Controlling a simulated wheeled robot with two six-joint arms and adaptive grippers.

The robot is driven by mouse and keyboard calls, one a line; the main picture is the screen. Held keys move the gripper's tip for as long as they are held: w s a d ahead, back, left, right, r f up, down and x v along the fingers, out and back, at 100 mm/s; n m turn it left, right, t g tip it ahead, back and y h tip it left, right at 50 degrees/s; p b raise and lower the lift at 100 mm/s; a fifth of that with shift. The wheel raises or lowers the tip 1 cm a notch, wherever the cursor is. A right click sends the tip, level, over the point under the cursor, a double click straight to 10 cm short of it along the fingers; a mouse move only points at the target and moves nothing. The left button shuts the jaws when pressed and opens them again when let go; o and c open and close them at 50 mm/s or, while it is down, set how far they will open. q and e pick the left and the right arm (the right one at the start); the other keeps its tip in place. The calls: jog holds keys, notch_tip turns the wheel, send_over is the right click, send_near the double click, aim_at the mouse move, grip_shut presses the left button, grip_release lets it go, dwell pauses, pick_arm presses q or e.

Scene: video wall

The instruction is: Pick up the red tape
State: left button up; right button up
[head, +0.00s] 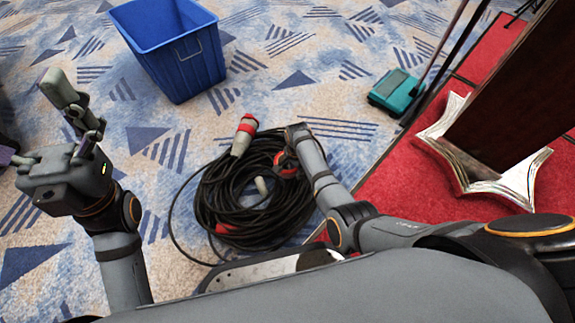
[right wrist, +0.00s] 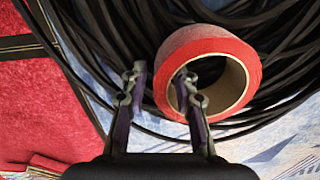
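The red tape (right wrist: 238,50) is a roll with a tan inner core, lying by the black cable coil in the right wrist view. In the head view it shows as a small red ring (head: 286,166), partly covered by my right gripper. My right gripper (right wrist: 163,80) is open, with its right finger overlapping the roll's hole and its left finger outside the roll. The near-left wall of the roll lies between the fingers; I cannot tell whether they touch it. My left gripper (head: 72,95) is raised at the left, away from the tape; its finger gap is unclear.
The black cable coil (head: 225,190) with a red-and-grey plug (head: 243,135) lies on the patterned carpet. A blue bin (head: 170,50) stands behind it. At right are a teal box (head: 396,92), red carpet (head: 385,190) and a dark column with a silver star-shaped base (head: 535,170).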

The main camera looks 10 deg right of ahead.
grip_shut()
notch_tip(320, 180, up, 10)
jog(key=p, duration=0.7)
jog(key=shift+f, duration=0.2)
jog(key=shift+r, duration=0.25)
